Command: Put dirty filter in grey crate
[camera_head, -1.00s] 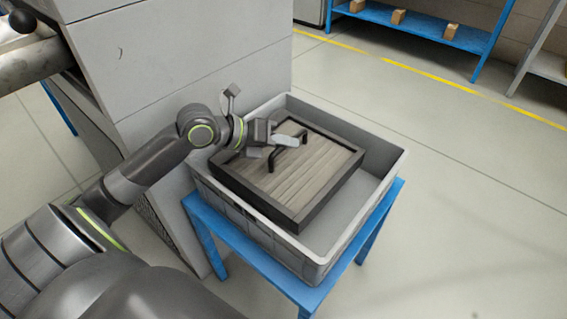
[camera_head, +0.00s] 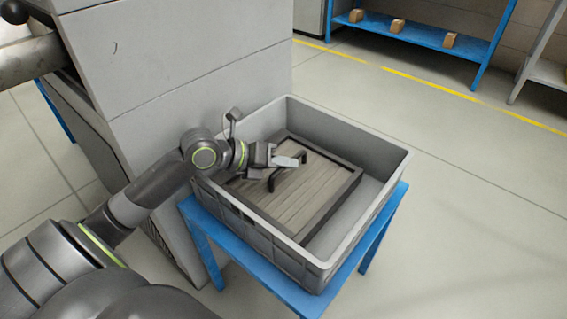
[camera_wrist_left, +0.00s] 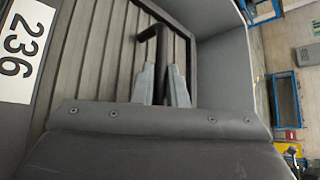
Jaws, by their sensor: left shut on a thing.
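The dirty filter (camera_head: 306,193) is a dark-framed panel with brownish-grey pleats and a black handle. It lies inside the grey crate (camera_head: 352,240), below the rim, towards the crate's left side. My left gripper (camera_head: 290,162) is shut on the filter's handle from the left. In the left wrist view, both fingers (camera_wrist_left: 162,85) close around the black handle, with the pleated filter face (camera_wrist_left: 95,60) behind them. Whether the filter rests on the crate floor is hard to tell. My right gripper is not in view.
The crate stands on a blue stand (camera_head: 262,272) beside a large grey cabinet (camera_head: 190,70). A free strip of crate floor shows right of the filter. A blue shelf (camera_head: 425,38) with small boxes stands at the back. The floor to the right is clear.

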